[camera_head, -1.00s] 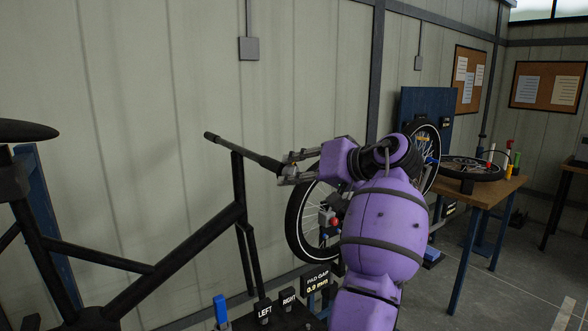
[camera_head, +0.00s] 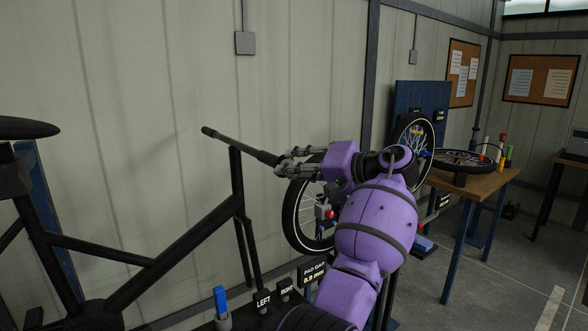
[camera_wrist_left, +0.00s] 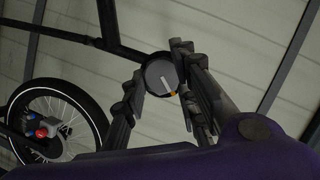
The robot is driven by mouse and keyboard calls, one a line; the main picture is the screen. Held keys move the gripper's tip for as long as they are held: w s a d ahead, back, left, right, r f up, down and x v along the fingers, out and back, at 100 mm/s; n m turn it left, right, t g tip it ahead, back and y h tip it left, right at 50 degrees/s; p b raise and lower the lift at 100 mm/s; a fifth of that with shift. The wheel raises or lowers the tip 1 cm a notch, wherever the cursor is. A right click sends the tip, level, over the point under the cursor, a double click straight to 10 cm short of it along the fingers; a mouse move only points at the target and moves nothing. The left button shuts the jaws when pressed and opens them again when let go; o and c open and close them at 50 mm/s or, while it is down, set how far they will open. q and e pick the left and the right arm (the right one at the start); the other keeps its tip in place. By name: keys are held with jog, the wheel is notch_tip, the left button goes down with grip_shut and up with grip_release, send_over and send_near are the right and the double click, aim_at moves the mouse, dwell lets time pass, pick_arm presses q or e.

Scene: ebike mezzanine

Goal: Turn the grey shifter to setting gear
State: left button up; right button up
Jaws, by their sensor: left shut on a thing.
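The grey shifter (camera_wrist_left: 160,77) is a round dial at the end of the black handlebar (camera_head: 240,146). In the left wrist view its dark face shows a pale line, with a small orange mark at its lower right rim. My left gripper (camera_head: 283,162) is shut on the shifter, one finger on each side of it in the left wrist view (camera_wrist_left: 160,72). In the head view the fingers and wrist hide the shifter. Any gear setting marks are too small to read. My right gripper is not in view.
The black bike frame (camera_head: 190,238) fills the lower left. A wheel (camera_head: 291,219) stands behind my purple arm. Small LEFT (camera_head: 263,301) and RIGHT (camera_head: 286,289) labels are below. A wooden table (camera_head: 478,186) with a wheel stands at right. The floor at lower right is clear.

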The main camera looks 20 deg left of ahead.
pick_arm(q)
jog(key=shift+d+f, duration=0.15)
jog(key=shift+f, duration=0.5)
jog(key=o, duration=1)
jog(key=shift+w, duration=0.15)
jog(key=shift+r, duration=0.3)
jog(key=shift+d, duration=0.1)
jog(key=v, duration=1.2)
